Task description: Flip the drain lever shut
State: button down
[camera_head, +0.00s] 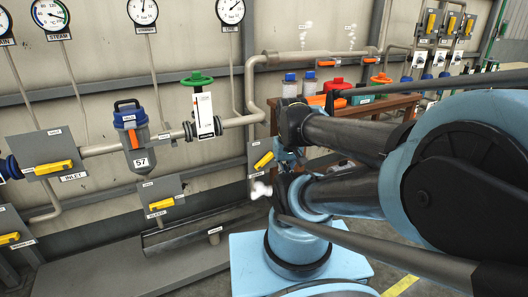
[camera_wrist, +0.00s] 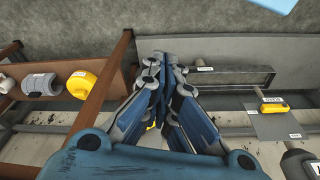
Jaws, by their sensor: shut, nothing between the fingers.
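My gripper (camera_head: 284,165) is shut and empty in front of the wall pipework. Its fingertips meet in the wrist view (camera_wrist: 165,58). A yellow lever (camera_head: 263,160) on a small grey plate sits just left of my gripper, tilted up to the right; its position suggests the drain lever, but its label is too small to read. White vapour (camera_head: 261,189) shows just below it. In the wrist view a bit of yellow (camera_wrist: 150,126) shows between my finger links, probably this lever, mostly hidden. I cannot tell whether the gripper touches it.
Another yellow lever (camera_head: 161,204) is lower left, also in the wrist view (camera_wrist: 273,106). The inlet lever (camera_head: 55,168) is farther left. A grey trough (camera_head: 190,236) lies below. A green handwheel (camera_head: 197,78) tops the pipe. A brown table (camera_head: 345,110) stands right.

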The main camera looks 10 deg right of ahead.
jog(key=w+r+n, duration=0.6)
jog(key=w, duration=0.1)
jog(key=n+g, duration=0.2)
jog(key=n, duration=1.3)
send_over(265, 158)
jog(key=f, duration=1.4)
jog(key=shift+s+a+f, duration=0.1)
jog(key=shift+s+a, duration=0.05)
jog(key=shift+a, duration=0.25)
jog(key=shift+d+f, duration=0.4)
jog(key=shift+f, duration=0.15)
